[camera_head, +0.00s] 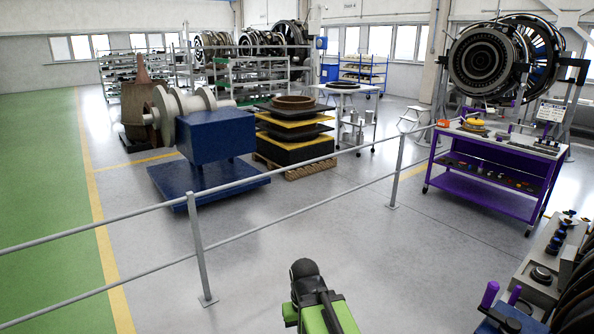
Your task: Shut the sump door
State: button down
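I cannot make out a sump door in this view. A green and black part of my arm shows at the bottom middle, with a rounded black top. No gripper fingers show, so I cannot see my gripper or anything it may hold. A large round turbofan engine (487,62) stands on a stand at the upper right. Part of another dark assembly (574,296) with round black parts is cut off at the lower right edge.
A grey railing (197,250) crosses diagonally between me and the hall. Beyond it are a blue block stand (213,137), a pallet stack (293,140) and a purple cart (485,184). Grey floor is clear in front; a green floor strip (40,150) runs along the left.

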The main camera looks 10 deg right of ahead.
aim_at(569, 259)
jog(key=z, duration=0.05)
jog(key=i, duration=1.85)
jog(key=z, duration=1)
jog(key=i, duration=0.9)
jog(key=z, duration=0.55)
